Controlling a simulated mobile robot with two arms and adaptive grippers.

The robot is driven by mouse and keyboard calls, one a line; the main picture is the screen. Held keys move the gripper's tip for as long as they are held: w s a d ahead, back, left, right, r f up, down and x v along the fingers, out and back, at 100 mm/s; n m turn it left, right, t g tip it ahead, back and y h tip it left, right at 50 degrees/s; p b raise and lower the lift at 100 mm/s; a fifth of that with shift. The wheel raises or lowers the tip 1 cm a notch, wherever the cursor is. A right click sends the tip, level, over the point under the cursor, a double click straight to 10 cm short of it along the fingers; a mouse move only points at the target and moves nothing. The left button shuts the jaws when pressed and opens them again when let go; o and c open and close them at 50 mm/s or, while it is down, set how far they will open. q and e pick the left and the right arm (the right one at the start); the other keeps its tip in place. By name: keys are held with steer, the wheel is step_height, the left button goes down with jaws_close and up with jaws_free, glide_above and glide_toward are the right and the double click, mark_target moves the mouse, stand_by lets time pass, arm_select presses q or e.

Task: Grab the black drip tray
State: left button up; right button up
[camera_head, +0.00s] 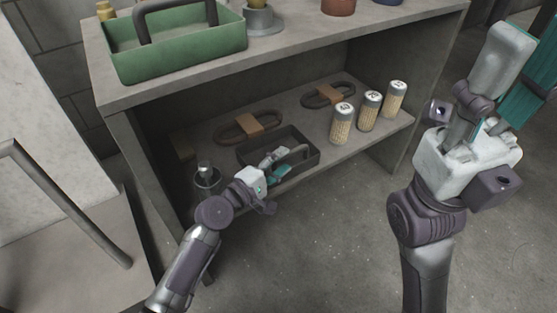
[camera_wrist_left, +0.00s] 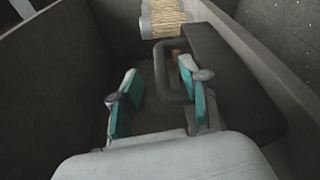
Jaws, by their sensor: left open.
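The black drip tray (camera_head: 256,147) sits on the lower shelf, near its front edge. A dark bar-like handle (camera_head: 297,153) shows at its right side. In the left wrist view a dark tray wall (camera_wrist_left: 232,75) lies right of the fingers, with the handle loop (camera_wrist_left: 160,78) ahead of and between them. My left gripper (camera_head: 277,162) is over the tray, its teal-padded fingers apart and empty; it also shows in the left wrist view (camera_wrist_left: 160,98). Contact with the handle cannot be told. My right gripper (camera_head: 505,85) is raised at the far right, away from the shelf; its jaw gap is unclear.
Three mesh tubes (camera_head: 370,111) stand right of the tray. Two brown banded loops (camera_head: 248,127) lie behind it. A metal cup-like piece (camera_head: 207,180) stands to its left. The upper shelf (camera_head: 290,50) is overhead and carries a green tray (camera_head: 180,62). Floor in front is clear.

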mark_target(299, 147)
arm_select(q)
steer(key=b+x, duration=0.2)
steer(key=x, duration=0.3)
steer(key=shift+w+a+f, duration=0.1)
steer(key=shift+w, duration=0.05)
jaws_close()
